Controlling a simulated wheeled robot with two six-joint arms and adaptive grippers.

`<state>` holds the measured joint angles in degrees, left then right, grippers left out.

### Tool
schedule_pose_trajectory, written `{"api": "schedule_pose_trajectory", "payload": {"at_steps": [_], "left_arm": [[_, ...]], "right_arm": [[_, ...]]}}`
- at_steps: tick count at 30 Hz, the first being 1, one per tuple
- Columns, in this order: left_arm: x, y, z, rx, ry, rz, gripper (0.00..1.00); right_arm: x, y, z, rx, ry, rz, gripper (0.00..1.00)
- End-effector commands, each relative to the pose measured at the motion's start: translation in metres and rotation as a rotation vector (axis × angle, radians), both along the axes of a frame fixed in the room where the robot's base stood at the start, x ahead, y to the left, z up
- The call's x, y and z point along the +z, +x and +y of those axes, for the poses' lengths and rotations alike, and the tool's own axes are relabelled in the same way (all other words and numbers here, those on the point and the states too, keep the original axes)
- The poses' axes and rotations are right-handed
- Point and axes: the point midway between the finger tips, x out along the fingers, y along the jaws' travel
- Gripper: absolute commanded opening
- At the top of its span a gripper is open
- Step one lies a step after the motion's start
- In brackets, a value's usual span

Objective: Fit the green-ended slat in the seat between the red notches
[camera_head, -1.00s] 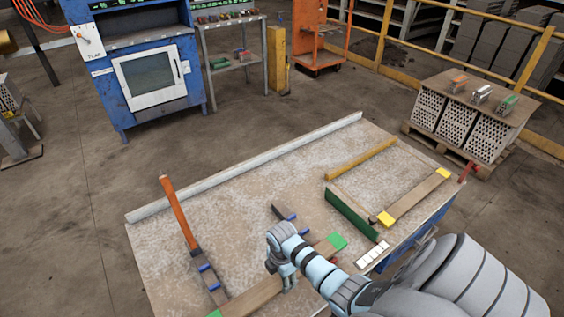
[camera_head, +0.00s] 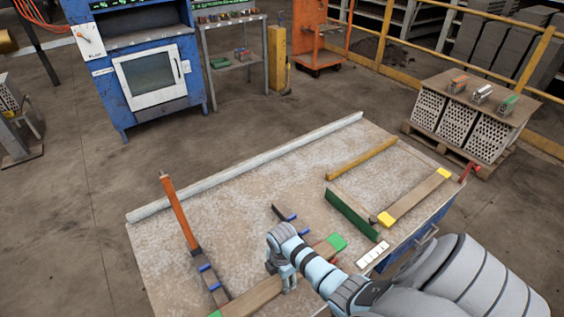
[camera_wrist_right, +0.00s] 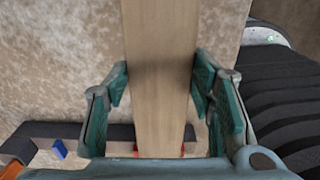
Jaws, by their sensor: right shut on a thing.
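The green-ended slat (camera_head: 258,296) is a pale wooden board. One green end (camera_head: 337,242) shows right of my right gripper; the other is at the bottom edge of the head view. My right gripper (camera_head: 284,277) is shut on the slat between its ends. In the right wrist view its teal fingers (camera_wrist_right: 160,100) flank the slat (camera_wrist_right: 160,60). There the slat crosses a dark rail (camera_wrist_right: 95,131), with bits of red (camera_wrist_right: 183,149) at its two sides. Whether it rests in the seat or hovers above, I cannot tell. My left gripper is out of view.
Dark rails with blue notches (camera_head: 204,268) lie on the table (camera_head: 250,225). An orange-handled tool (camera_head: 179,212) lies at the left. A yellow-ended slat (camera_head: 415,198), a dark green bar (camera_head: 352,216) and a white block strip (camera_head: 373,254) are at the right.

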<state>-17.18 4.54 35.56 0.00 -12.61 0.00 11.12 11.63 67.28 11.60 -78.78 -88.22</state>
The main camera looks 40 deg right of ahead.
Motion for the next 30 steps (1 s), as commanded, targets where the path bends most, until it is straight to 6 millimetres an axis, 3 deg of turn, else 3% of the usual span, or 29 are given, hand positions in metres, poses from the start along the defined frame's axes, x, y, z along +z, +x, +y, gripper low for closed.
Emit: {"api": "schedule_pose_trajectory", "payload": {"at_steps": [30], "left_arm": [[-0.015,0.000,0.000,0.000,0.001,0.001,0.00]], "right_arm": [[-0.019,0.000,0.000,0.000,0.000,-0.001,0.09]]}}
